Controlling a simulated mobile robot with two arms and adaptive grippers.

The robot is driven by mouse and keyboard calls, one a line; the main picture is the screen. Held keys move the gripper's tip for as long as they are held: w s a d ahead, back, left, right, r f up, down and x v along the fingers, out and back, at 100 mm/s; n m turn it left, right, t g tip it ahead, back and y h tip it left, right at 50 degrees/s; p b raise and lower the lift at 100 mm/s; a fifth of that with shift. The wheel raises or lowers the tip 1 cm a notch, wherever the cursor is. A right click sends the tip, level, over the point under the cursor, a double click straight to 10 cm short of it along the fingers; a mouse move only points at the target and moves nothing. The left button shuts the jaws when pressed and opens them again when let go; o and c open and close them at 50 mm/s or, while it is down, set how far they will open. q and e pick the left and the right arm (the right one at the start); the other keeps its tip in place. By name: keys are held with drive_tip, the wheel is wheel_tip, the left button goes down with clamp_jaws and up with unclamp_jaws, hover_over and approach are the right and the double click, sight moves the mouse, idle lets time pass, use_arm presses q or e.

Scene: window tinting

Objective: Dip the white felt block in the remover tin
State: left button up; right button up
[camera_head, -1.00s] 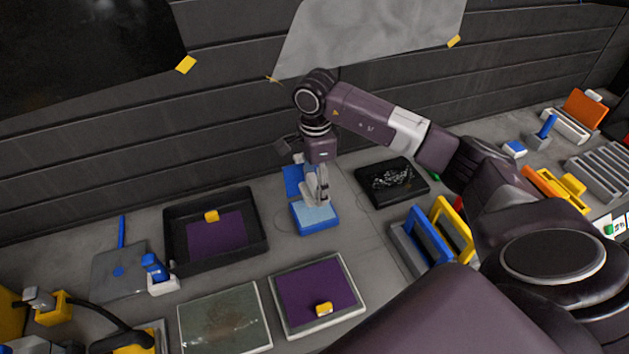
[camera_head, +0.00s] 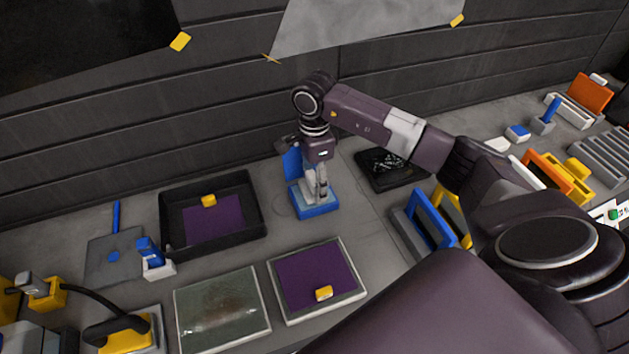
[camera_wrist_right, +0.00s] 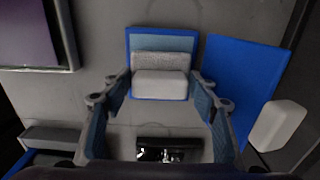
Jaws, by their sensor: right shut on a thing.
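The remover tin (camera_head: 319,211) is a blue open-topped box on the bench, with a light blue inside. My right gripper (camera_head: 318,195) points down over it, fingertips low at the tin. In the right wrist view, the white felt block (camera_wrist_right: 160,84) lies between the two fingers of my right gripper (camera_wrist_right: 160,100), shut on it. The block shows within the blue rim of the tin (camera_wrist_right: 131,40), with a grey textured face behind its white face. How deep its lower side sits is hidden. My left gripper is not in view.
The tin's blue lid (camera_head: 291,162) stands beside it toward the wall. A black tray (camera_head: 170,232) with purple film is at left, a black speckled pad (camera_head: 372,178) at right. A purple-topped panel (camera_head: 283,268) and a greenish glass panel (camera_head: 222,310) lie in front.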

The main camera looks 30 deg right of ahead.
sight(314, 177)
drive_tip(key=shift+f+b, duration=0.45)
drive_tip(key=shift+f, duration=0.05)
idle(0.7)
drive_tip(key=shift+f, duration=0.1)
idle(1.4)
drive_tip(key=shift+r+p, duration=1.65)
drive_tip(key=shift+r, duration=1.95)
